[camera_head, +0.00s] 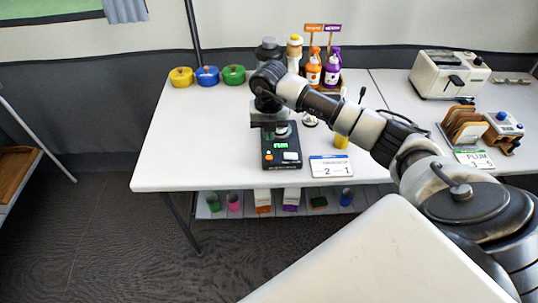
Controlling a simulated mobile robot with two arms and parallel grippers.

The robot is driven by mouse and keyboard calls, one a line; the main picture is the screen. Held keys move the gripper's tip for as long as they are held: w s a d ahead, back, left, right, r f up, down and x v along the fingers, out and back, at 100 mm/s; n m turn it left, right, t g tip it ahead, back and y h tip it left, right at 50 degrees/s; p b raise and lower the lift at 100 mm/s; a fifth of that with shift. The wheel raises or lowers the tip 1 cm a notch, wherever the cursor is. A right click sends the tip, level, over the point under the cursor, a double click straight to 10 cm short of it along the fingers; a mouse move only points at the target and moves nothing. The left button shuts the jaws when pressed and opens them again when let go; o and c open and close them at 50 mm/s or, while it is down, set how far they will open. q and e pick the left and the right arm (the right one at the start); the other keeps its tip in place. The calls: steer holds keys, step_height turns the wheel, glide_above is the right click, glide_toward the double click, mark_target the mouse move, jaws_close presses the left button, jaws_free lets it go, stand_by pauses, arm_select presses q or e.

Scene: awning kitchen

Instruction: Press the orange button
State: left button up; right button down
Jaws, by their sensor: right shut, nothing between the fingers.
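A small black device (281,160) with a lit green display stands on the white table, left of a white card. A small orange button (268,157) shows on its front face, at the lower left below the display. A pale label or button (291,156) is beside it on the right. My right gripper (270,122) is shut and empty, over the back part of the device, behind the display. The gripper hides part of the device's top. I cannot tell whether it touches the device. The left gripper is not in view.
Yellow, blue and green lidded pots (207,76) stand at the back left. Orange and purple bottles (323,68) stand behind my arm. A numbered card (331,167) lies right of the device. A toaster (449,75) is at the right. The table's left part is clear.

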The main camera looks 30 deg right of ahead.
steer(key=shift+r+p, duration=1.2)
steer(key=shift+r, duration=0.5)
stand_by(0.3)
